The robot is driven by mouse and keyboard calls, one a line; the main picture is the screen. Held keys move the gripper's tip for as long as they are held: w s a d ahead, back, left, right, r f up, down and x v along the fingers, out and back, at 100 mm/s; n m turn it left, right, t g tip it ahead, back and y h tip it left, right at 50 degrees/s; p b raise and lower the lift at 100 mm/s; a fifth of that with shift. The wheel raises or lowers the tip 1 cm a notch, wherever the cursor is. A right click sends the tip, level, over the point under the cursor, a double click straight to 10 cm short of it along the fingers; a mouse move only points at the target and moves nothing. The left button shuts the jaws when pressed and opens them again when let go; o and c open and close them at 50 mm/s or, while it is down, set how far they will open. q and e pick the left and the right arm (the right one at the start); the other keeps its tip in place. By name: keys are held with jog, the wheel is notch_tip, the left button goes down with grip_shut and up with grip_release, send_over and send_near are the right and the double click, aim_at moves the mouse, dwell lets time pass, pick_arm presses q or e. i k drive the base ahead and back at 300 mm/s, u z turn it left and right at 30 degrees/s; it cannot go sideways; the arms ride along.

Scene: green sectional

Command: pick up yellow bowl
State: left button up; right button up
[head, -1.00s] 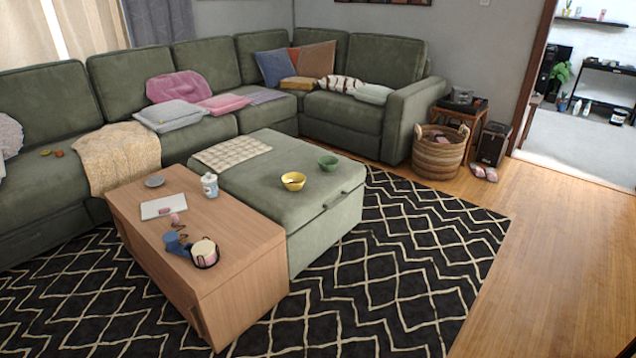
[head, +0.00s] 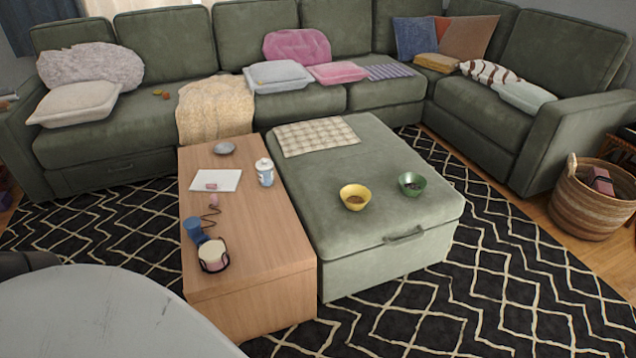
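The yellow bowl (head: 355,197) sits upright on the green ottoman (head: 340,235), near its middle front. Something brownish lies inside the bowl. A green bowl (head: 412,184) stands just right of it, apart from it, with dark contents. Neither of my grippers is in the head view, so I cannot see their state.
A wooden coffee table (head: 245,250) stands against the ottoman's left side. It holds a lidded jar (head: 265,172), a blue cup (head: 194,229) and other small things. A green sectional (head: 300,95) runs behind. A wicker basket (head: 590,203) stands at right. Patterned rug (head: 400,310) lies open in front.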

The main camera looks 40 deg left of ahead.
aim_at(355, 197)
jog(key=u, duration=1.05)
jog(key=i, duration=0.85)
jog(key=u, duration=0.85)
jog(key=i, duration=0.5)
jog(key=u, duration=0.05)
